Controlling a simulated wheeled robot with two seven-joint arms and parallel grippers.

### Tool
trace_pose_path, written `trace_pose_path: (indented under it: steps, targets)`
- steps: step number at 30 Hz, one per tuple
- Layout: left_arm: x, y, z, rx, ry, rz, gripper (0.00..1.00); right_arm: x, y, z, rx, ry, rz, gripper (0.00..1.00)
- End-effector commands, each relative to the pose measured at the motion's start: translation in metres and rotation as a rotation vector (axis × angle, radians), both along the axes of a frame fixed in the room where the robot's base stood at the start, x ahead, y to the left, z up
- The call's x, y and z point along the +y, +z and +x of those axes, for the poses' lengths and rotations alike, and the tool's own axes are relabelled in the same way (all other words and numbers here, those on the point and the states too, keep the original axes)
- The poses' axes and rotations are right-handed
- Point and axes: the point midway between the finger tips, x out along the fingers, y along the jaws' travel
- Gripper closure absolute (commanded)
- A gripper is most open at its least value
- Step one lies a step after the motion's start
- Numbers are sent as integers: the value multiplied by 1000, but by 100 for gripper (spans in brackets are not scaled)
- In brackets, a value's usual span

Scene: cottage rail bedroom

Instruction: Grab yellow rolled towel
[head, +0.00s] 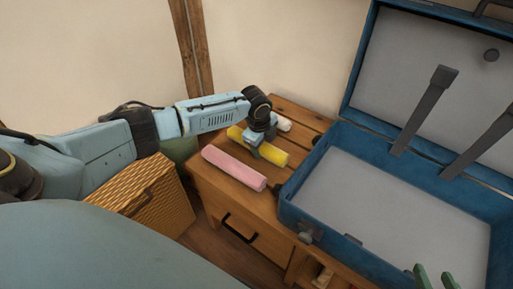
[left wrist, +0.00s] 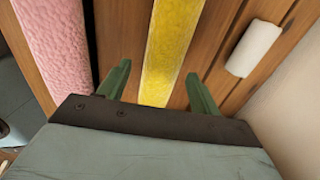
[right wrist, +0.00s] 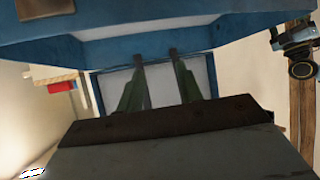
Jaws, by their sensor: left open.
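The yellow rolled towel (head: 273,155) lies on the wooden cabinet top, between a pink rolled towel (head: 234,168) and a small white roll (head: 283,124). My left gripper (head: 256,150) is over the yellow towel and hides its middle in the head view. In the left wrist view the yellow towel (left wrist: 170,45) runs between the two open green fingers, with a gap on each side. Whether the fingertips reach down beside it is hard to tell. My right gripper (head: 434,278) is open and empty over the blue suitcase (head: 385,179).
The open suitcase stands right of the towels, its lid (head: 360,60) raised at the back. A woven basket (head: 152,200) stands left of the wooden cabinet (head: 236,205). The wall is close behind the cabinet. The suitcase floor looks empty.

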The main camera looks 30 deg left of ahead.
Motion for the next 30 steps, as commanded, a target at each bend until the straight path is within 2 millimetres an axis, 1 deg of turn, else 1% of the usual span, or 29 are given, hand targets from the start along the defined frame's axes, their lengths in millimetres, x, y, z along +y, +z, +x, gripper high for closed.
trace_pose_path:
  steps: [3,9,15,18,22,28,29,30]
  targets:
    - [-1,-8,2,0,0,0,36,7,15,11,-118,10,32,64]
    - [-1,-20,4,2,-1,1,36,17,46,23,-313,26,86,64]
    - [-2,-30,7,1,0,0,36,24,77,28,-491,38,138,64]
    - [-2,-33,8,0,0,0,36,26,87,28,-547,41,156,64]
    - [-2,-35,9,0,0,0,36,27,93,28,-579,43,165,64]
    - [-2,-34,9,0,0,0,36,27,94,28,-581,43,166,64]
    - [-2,-34,9,0,0,0,37,27,94,28,-581,43,166,64]
    - [-2,-34,9,0,0,0,43,27,94,28,-580,43,165,64]
